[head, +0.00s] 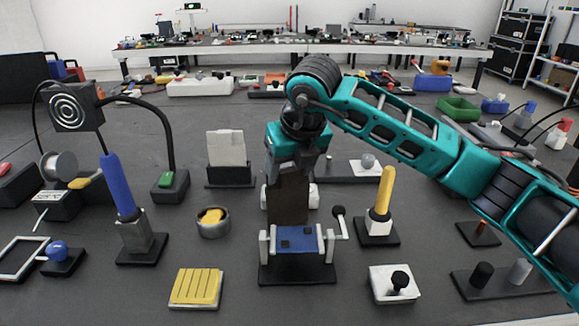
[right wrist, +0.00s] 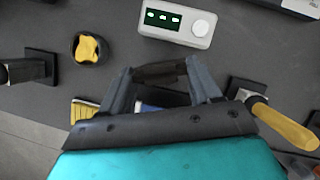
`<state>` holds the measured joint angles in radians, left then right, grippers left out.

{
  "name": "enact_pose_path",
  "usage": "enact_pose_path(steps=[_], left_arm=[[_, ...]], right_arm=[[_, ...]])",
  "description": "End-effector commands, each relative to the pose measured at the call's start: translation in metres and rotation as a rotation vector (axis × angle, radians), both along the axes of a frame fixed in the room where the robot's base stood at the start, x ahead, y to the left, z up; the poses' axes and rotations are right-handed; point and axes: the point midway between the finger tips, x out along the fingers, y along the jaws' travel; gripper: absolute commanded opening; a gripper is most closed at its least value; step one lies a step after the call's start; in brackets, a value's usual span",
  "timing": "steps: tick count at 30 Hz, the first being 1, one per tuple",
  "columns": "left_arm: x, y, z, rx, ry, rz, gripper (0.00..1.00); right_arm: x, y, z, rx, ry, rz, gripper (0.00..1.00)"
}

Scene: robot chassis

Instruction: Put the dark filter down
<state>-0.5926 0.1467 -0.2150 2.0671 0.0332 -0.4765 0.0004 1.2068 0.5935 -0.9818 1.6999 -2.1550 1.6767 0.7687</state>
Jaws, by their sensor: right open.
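A dark brown upright plate, which looks like the dark filter (head: 288,205), stands in the head view directly below my right gripper (head: 291,168). Its lower edge meets the back of a small stand with a blue panel (head: 298,240) and pale side posts; whether it is seated there I cannot tell. In the right wrist view the two grey fingers of my right gripper (right wrist: 163,82) are apart, and a dark edge, likely the filter (right wrist: 158,69), shows between their tips. Whether a finger touches it is unclear. My left gripper is out of view.
A yellow-handled tool (head: 382,195) stands close right of the stand, and a round tin (head: 213,222) lies left. A white device (right wrist: 178,22) is behind. A yellow ribbed block (head: 196,287) and a black-knobbed white block (head: 393,284) are in front, with clear table between.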

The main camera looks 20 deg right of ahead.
Motion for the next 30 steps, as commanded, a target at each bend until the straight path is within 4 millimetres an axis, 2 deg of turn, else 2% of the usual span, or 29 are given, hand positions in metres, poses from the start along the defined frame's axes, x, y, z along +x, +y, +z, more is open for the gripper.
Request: enact_pose_path(steps=[5,15,21,30], left_arm=[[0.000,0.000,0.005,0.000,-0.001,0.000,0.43],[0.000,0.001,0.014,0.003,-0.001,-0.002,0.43],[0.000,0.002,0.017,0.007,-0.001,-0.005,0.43],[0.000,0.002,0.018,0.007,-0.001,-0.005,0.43]], right_arm=[[-0.002,0.000,0.010,0.001,-0.002,0.001,0.63],[-0.030,-0.003,0.075,0.001,-0.005,0.000,0.63],[-0.043,-0.005,0.103,0.001,-0.002,-0.001,0.63],[-0.049,-0.006,0.113,0.000,0.000,0.000,0.63]])
